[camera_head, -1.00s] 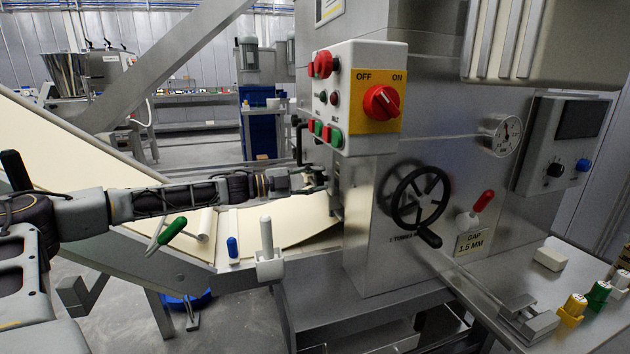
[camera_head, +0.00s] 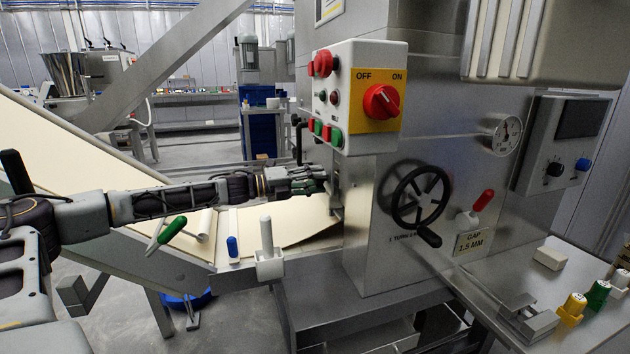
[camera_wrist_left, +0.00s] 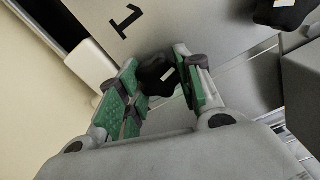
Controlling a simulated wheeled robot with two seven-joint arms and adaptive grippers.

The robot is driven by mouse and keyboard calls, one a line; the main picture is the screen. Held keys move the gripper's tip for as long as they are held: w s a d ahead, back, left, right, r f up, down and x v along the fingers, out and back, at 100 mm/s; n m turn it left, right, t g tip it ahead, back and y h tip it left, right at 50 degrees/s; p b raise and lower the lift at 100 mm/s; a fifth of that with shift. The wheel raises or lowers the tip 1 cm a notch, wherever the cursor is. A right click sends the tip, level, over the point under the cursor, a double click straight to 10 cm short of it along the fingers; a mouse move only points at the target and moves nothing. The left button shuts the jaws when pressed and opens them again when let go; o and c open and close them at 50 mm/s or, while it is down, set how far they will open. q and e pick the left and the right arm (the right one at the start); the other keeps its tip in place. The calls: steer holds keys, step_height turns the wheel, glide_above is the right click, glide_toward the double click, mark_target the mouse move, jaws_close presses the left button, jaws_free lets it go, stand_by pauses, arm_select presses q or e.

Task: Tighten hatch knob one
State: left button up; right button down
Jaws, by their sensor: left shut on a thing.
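Hatch knob one, a black lobed knob (camera_wrist_left: 156,74) with a white mark, sits on a grey metal panel beside a large printed "1" in the left wrist view. My left gripper (camera_head: 318,179) reaches to the side of the machine in the head view. In the wrist view its green-padded fingers stand on both sides of the knob and are shut on it. The knob is too hidden to make out in the head view. My right gripper is in neither view.
A second black knob (camera_wrist_left: 278,12) shows at the upper right of the wrist view. In the head view, the red, yellow and white control box (camera_head: 352,92) hangs above my gripper. A black handwheel (camera_head: 420,198) is to the right, and the cream dough sheet (camera_head: 308,224) lies below.

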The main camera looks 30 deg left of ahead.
arm_select(q)
steer(key=shift+d+f+m, duration=0.1)
steer(key=shift+m, duration=1)
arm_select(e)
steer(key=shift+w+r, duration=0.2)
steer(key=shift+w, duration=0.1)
arm_select(q)
steer(key=shift+f, duration=0.1)
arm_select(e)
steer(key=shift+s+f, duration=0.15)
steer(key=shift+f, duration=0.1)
arm_select(q)
steer(key=o, duration=1)
steer(key=shift+c, duration=0.2)
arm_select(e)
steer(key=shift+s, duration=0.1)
